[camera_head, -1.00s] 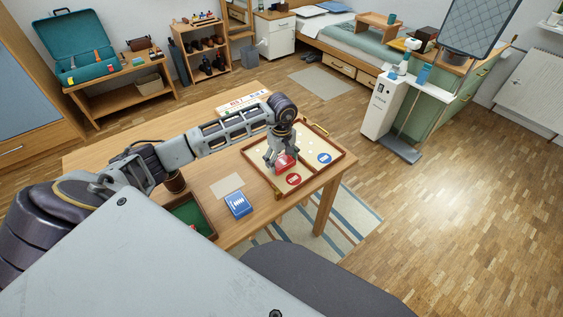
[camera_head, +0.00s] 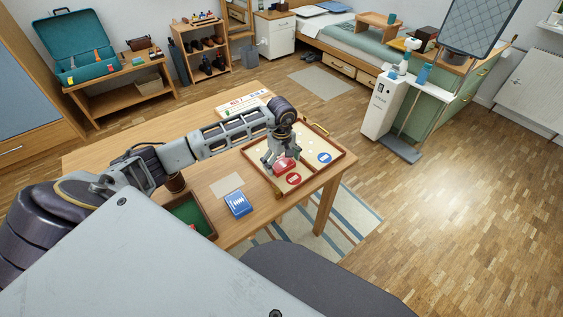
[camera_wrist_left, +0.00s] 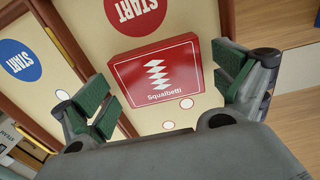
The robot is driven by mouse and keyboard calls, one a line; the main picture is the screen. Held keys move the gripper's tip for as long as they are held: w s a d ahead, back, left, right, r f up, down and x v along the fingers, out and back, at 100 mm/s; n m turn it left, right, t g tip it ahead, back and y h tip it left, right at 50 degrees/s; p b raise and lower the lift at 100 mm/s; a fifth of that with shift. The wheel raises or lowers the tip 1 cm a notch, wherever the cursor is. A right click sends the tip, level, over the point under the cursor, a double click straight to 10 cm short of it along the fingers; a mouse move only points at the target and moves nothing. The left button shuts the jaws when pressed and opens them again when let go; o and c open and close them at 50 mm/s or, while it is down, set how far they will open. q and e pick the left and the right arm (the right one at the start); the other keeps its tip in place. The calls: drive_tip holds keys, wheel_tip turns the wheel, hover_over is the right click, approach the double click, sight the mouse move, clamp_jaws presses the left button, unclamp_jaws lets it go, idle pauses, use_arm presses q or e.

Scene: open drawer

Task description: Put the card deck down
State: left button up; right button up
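The red card deck (camera_head: 285,165) shows below my left gripper (camera_head: 275,157) in the head view, partly hidden by the fingers. My left gripper (camera_wrist_left: 168,90) is open, with one green-padded finger on each side of the deck. A gap shows at the left finger; the right finger is close to the deck's edge. My right gripper is not in view.
The board's wooden rim (camera_head: 333,163) surrounds a red START disc (camera_head: 293,179) and a blue one (camera_head: 325,158). A blue deck (camera_head: 239,204), a pale card (camera_head: 227,186) and a green-lined tray (camera_head: 209,229) are to the left on the table (camera_head: 110,145).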

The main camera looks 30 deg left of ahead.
sight(282, 163)
use_arm(q)
wheel_tip(282, 163, up, 12)
idle(1.2)
drive_tip(key=shift+r, duration=0.1)
idle(0.3)
